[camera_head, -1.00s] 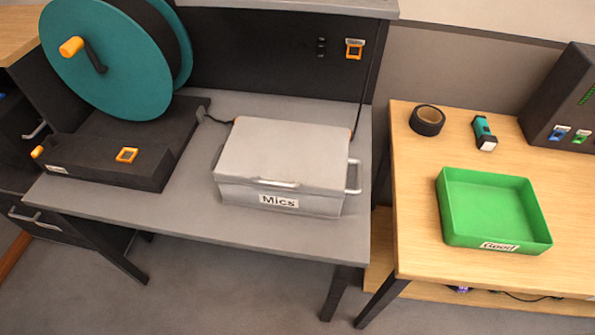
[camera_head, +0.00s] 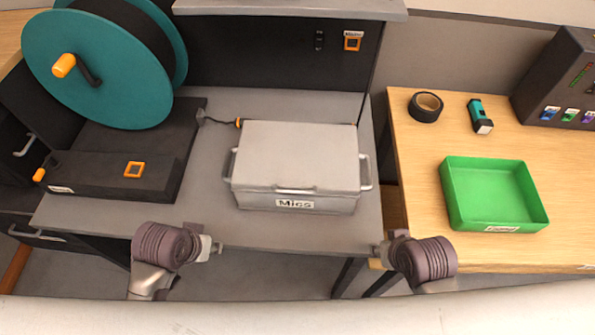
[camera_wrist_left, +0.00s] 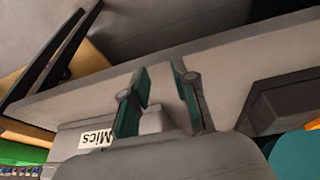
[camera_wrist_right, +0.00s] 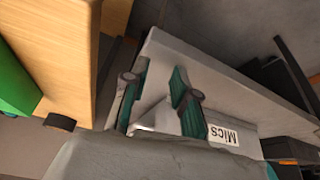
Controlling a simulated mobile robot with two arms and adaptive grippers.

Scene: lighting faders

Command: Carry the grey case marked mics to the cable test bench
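My left gripper (camera_head: 216,247) is in front of the bench edge, left of the case. My right gripper (camera_head: 380,250) is at the front edge, right of the case. Both are open and empty, with parted fingers in the wrist views (camera_wrist_left: 160,105) (camera_wrist_right: 157,105). Which bench is the cable test bench is not readable.
A wooden table (camera_head: 420,150) at right holds a green tray (camera_head: 490,195), black tape (camera_head: 425,106), a small teal tool (camera_head: 480,115) and a dark console (camera_head: 560,85). A teal reel (camera_head: 95,70) and black box (camera_head: 115,175) stand left. A gap separates the tables.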

